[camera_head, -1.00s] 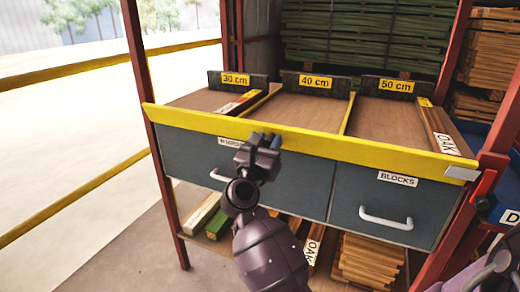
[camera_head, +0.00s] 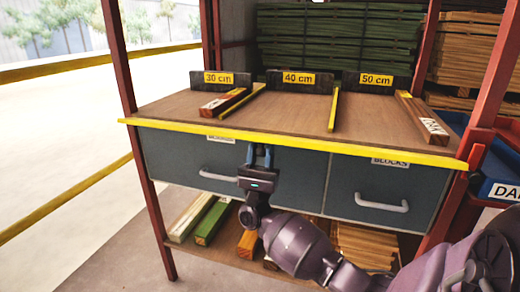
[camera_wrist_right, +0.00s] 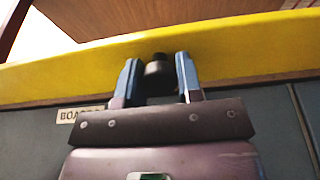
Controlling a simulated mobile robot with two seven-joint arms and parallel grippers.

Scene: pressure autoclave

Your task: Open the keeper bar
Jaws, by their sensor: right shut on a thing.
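The keeper bar (camera_head: 290,143) is the long yellow bar across the front edge of the wooden shelf, above the grey drawers. It also shows in the right wrist view (camera_wrist_right: 250,50). A black knob (camera_wrist_right: 158,68) stands at the bar, between my fingers. My right gripper (camera_head: 260,150) comes up from below in front of the drawers. In the right wrist view, its blue fingers (camera_wrist_right: 158,75) are shut on the knob, one on each side. My left gripper is not in view.
The drawers have pale handles (camera_head: 382,204). Red posts (camera_head: 150,215) frame the rack. More timber lies on the lower shelf. A blue bin (camera_head: 500,165) stands at right.

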